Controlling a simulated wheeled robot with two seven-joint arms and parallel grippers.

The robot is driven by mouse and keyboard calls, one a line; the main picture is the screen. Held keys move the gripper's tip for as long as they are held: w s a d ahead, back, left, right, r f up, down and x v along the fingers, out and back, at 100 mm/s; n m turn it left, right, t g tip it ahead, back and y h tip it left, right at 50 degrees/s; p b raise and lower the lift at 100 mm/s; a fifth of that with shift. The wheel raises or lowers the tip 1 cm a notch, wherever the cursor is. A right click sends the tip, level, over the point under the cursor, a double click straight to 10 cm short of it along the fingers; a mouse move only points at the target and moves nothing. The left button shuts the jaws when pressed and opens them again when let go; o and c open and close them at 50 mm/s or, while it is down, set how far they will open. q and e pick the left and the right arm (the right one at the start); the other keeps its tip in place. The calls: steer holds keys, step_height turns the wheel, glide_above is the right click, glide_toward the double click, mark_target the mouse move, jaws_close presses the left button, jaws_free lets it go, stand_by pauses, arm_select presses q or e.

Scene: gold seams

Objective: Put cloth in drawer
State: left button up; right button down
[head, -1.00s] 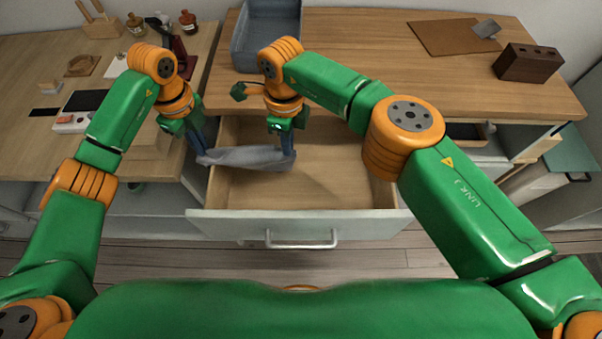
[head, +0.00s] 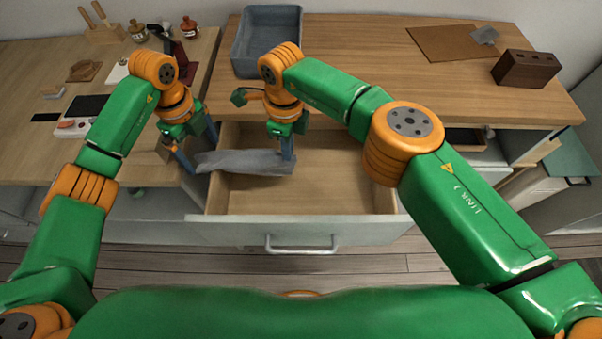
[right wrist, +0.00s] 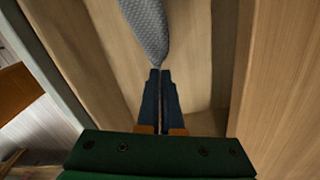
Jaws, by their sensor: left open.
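The grey cloth (head: 243,161) stretches across the left part of the open drawer (head: 340,185). Its left end lies at the drawer's left wall, by my left gripper. My left gripper (head: 199,160) is open, its fingers spread around that end. My right gripper (head: 288,160) is shut on the cloth's right end, over the drawer's inside. In the right wrist view the closed fingertips (right wrist: 160,74) pinch the tip of the cloth (right wrist: 146,30). Whether the cloth touches the drawer bottom I cannot tell.
The drawer's handle (head: 301,247) faces me. A blue-grey bin (head: 240,55) stands on the counter behind the drawer. A brown block (head: 526,67) and a brown board (head: 445,40) lie at the right. The drawer's right half is empty.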

step_height(320, 180, up, 5)
steer(key=p, duration=0.5)
steer(key=shift+s+r, duration=0.1)
